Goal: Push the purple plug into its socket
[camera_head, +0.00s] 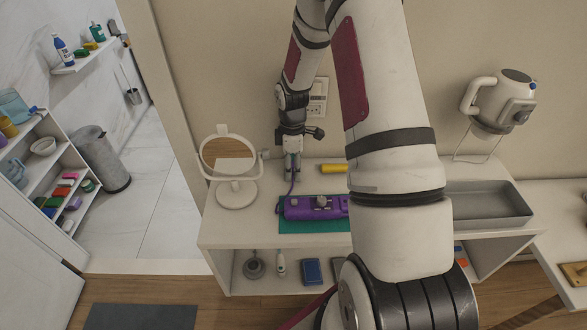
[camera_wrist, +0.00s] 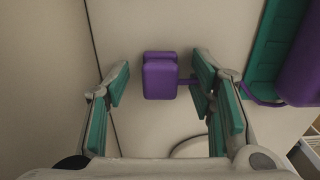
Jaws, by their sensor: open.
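The purple plug (camera_wrist: 160,80) shows in the wrist view between my gripper's two fingers, with gaps on both sides. It stands or lies on the pale tabletop; its height above the surface is unclear. A purple cord (camera_wrist: 188,81) runs from it to the right. My gripper (camera_head: 292,178) is open and points down over the left part of the table, where it hides the plug in the head view. A pale wall outlet plate (camera_head: 319,88) is partly hidden behind my arm. I cannot tell which socket matches.
A teal mat (camera_head: 300,227) lies under the purple unit. A round mirror (camera_head: 236,190) stands left of my gripper. A yellow object (camera_head: 333,168) lies behind the unit, and a grey tray (camera_head: 490,207) is at the right.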

